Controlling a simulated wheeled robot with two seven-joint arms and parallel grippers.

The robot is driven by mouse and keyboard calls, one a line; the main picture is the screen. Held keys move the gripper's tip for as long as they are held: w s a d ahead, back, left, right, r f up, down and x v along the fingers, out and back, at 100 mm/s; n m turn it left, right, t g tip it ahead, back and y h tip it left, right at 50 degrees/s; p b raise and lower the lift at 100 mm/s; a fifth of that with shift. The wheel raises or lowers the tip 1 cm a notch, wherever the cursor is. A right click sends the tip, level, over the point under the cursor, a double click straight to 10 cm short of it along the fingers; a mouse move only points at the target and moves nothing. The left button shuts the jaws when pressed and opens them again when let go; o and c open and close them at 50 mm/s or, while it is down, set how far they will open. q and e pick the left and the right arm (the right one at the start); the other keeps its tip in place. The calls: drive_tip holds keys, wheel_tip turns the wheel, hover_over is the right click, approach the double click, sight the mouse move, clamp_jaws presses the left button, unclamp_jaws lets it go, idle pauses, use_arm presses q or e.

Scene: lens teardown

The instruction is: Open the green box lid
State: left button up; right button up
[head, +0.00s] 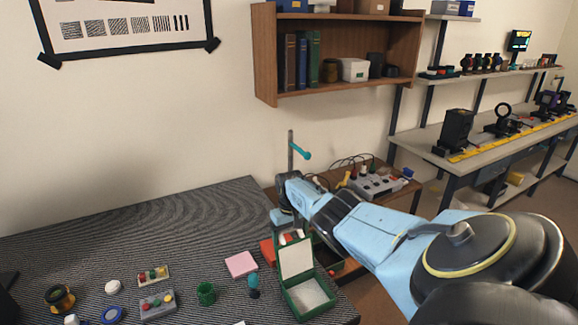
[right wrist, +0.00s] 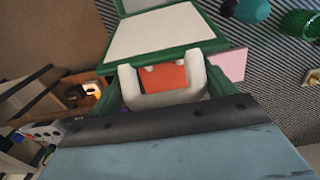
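The green box (head: 308,297) stands near the table's right front edge. Its lid (head: 296,260) is raised and stands steeply up at the back, its white inner face toward the head camera. The white inside of the box is exposed. My right gripper (head: 290,238) is just behind the lid's upper edge, its fingers partly hidden. In the right wrist view the gripper (right wrist: 163,75) shows two pale fingers apart, with an orange-red surface visible between them, close to the green-framed lid (right wrist: 160,38). Whether they touch the lid cannot be told. My left gripper is not in view.
A pink pad (head: 241,264), a teal bulb (head: 254,282) and a green cup (head: 206,293) stand left of the box. A red item (head: 267,251) lies behind the lid. Small parts lie farther left. The back of the striped table (head: 150,225) is clear.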

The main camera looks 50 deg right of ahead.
drive_tip(key=shift+w+a+r+p, duration=0.15)
drive_tip(key=shift+r+p, duration=0.15)
drive_tip(key=shift+r, duration=0.25)
wheel_tip(320, 180, up, 5)
drive_tip(key=shift+f+p, duration=0.1)
drive_tip(key=shift+p, duration=1.15)
wheel_tip(320, 180, up, 8)
drive_tip(key=shift+d+f+p, duration=0.2)
drive_tip(key=shift+p, duration=0.25)
drive_tip(key=shift+a+f, duration=0.1)
